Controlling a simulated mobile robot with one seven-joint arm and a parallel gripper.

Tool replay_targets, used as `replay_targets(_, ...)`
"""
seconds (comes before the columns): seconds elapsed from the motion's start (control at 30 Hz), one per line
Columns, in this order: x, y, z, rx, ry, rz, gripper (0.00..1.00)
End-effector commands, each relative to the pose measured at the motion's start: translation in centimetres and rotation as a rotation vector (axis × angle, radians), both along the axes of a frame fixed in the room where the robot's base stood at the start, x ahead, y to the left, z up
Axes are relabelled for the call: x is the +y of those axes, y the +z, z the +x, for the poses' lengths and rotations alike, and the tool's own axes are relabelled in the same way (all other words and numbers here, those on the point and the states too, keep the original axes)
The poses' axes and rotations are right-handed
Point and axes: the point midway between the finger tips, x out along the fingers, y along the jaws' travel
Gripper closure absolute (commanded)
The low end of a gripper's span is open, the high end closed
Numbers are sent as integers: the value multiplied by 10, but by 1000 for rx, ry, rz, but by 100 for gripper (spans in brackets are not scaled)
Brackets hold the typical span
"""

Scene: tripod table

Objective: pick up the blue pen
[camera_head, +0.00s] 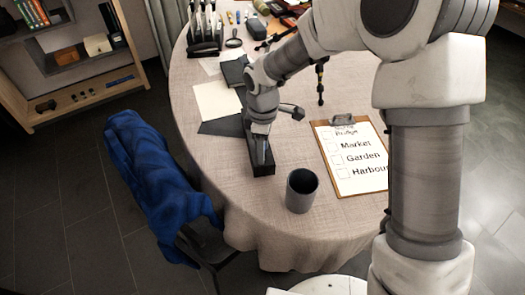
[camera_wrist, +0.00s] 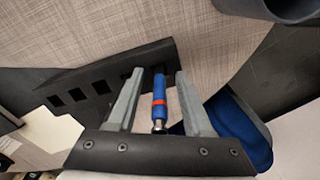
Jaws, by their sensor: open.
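In the wrist view, the blue pen (camera_wrist: 159,90) with a red band and a metal tip end stands between the two grey fingers of my gripper (camera_wrist: 158,95). The fingers are apart, with a small gap on each side of the pen. The pen's other end meets a black holder (camera_wrist: 100,82) with several square slots. In the head view, my gripper (camera_head: 262,150) is over the black holder (camera_head: 264,165) near the table's left edge. The pen cannot be made out there, as my gripper and arm cover it.
A dark grey cup (camera_head: 302,190) stands right of the holder, and a clipboard (camera_head: 350,155) lies beyond it. Papers (camera_head: 214,103) lie behind. A chair with a blue cloth (camera_head: 150,175) is left of the table (camera_head: 245,215). Pens and tools crowd the far end.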

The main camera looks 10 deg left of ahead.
Motion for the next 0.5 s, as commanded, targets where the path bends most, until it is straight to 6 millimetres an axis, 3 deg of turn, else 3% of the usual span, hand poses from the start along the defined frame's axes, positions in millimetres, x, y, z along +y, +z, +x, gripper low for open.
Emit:
replay_targets(0.2, 0, 0, 0, -1, -1, 1, 51)
replay_targets(0.4, 0, 0, 0, -1, -1, 1, 87)
replay_targets(0.5, 0, 0, 0, -1, -1, 1, 100)
